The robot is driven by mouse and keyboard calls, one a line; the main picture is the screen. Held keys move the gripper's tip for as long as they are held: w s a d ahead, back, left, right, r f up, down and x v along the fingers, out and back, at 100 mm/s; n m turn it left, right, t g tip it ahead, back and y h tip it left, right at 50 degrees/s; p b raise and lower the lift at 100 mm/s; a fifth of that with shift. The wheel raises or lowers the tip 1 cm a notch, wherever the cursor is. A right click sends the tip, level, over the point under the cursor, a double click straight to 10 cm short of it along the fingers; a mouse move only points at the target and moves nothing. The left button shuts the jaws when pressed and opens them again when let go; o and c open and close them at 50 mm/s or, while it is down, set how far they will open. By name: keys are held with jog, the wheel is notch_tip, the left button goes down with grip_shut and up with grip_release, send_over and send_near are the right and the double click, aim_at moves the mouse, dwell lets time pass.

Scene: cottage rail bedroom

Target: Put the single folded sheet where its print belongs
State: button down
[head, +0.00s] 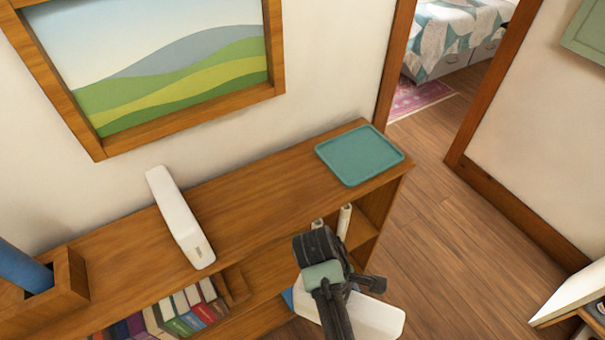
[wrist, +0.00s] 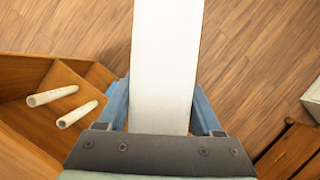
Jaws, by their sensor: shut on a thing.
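My gripper (wrist: 161,105) is shut on a long white slab-like piece (wrist: 166,55), which passes between its blue fingers. In the head view the white piece (head: 372,317) shows beside and below my gripper (head: 300,298), in front of the wooden shelf unit (head: 265,208). Its visible face looks plain; I see no print and cannot tell whether it is the folded sheet. In the head view the fingertips are mostly hidden by the gripper body.
The shelf top holds a teal tray (head: 360,155) at the right end, a white oblong with a small dark mark (head: 180,218), and a wooden box (head: 68,283) with a blue roll. Books (head: 188,312) and two pale rolls (head: 345,220) sit below.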

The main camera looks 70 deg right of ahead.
jog(key=w+a+r, duration=0.2)
jog(key=w+a, duration=0.3)
jog(key=w, duration=0.5)
jog(key=w+a+r, duration=0.3)
jog(key=w+a, duration=0.1)
jog(key=w, duration=0.5)
jog(key=w+a, duration=0.3)
jog(key=a, duration=0.5)
jog(key=w+a, duration=0.2)
jog(key=a, duration=0.7)
jog(key=shift+a+f+b, duration=0.2)
jog(key=shift+f+b, duration=1.05)
jog(key=shift+f, duration=0.05)
jog(key=shift+a+f+b, duration=0.15)
jog(key=shift+f+b, duration=1.1)
jog(key=shift+d, duration=0.1)
